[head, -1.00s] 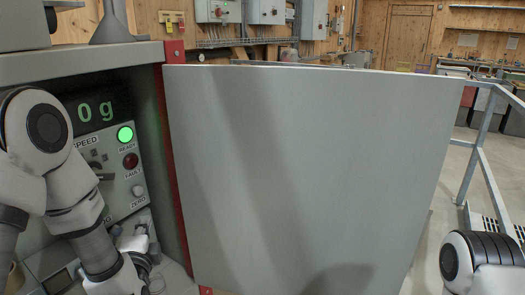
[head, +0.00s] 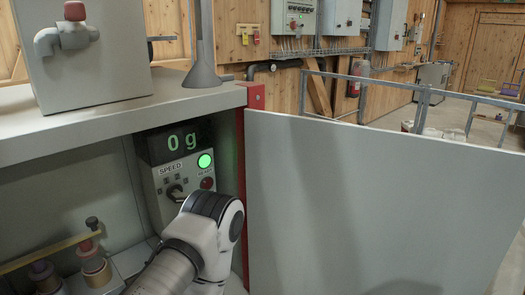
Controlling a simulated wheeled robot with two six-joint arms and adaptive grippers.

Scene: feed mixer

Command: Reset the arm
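My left arm comes up from the bottom of the head view, its rounded joint in front of the control panel (head: 160,196) inside the open cabinet. My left gripper is not visible in the head view now. My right arm and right gripper are out of view. The panel has a display (head: 182,141) reading "0 g", a lit green ready light (head: 205,161), a red fault light (head: 207,183) and a dark speed knob (head: 176,193). The lower part of the panel is hidden behind my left arm.
The grey cabinet door (head: 375,200) stands open and fills the right side, hinged on a red post (head: 256,97). A grey box with a red-capped valve (head: 74,12) sits on the cabinet top (head: 130,105). Brass fittings (head: 95,265) stand inside at lower left. Metal railings (head: 425,95) stand behind.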

